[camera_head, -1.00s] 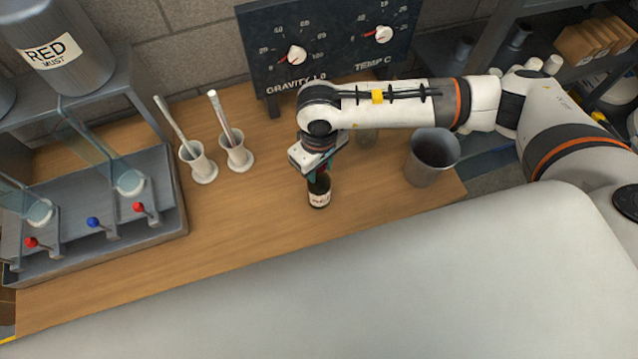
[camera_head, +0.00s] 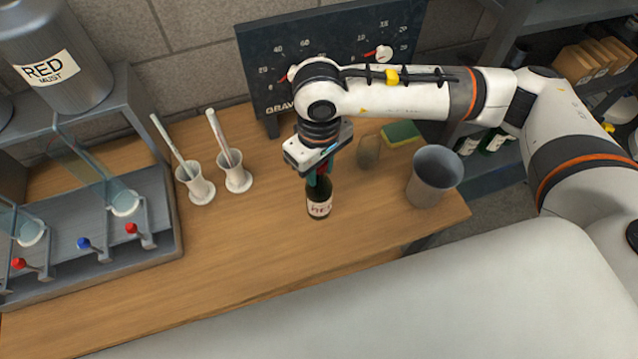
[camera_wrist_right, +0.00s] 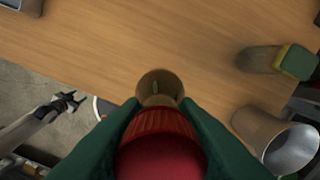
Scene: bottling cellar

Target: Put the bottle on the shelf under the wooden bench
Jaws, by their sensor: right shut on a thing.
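The bottle (camera_head: 319,200) is dark glass with a pale label bearing red letters. It is upright over the wooden bench (camera_head: 235,255); I cannot tell whether its base touches the top. My right gripper (camera_head: 318,172) is shut on the bottle's neck from above. In the right wrist view the green fingers (camera_wrist_right: 160,135) press around the red cap of the bottle (camera_wrist_right: 165,158). My left gripper (camera_wrist_right: 72,101) shows small at the left of that view, over the floor, fingers apart and empty. The shelf under the bench is hidden.
Two white cylinders with rods (camera_head: 238,172) stand left of the bottle. A glass (camera_head: 368,152), a green-yellow sponge (camera_head: 402,133) and a grey metal cup (camera_head: 434,178) stand to its right. A gauge board (camera_head: 262,62) is behind. The front middle of the bench is clear.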

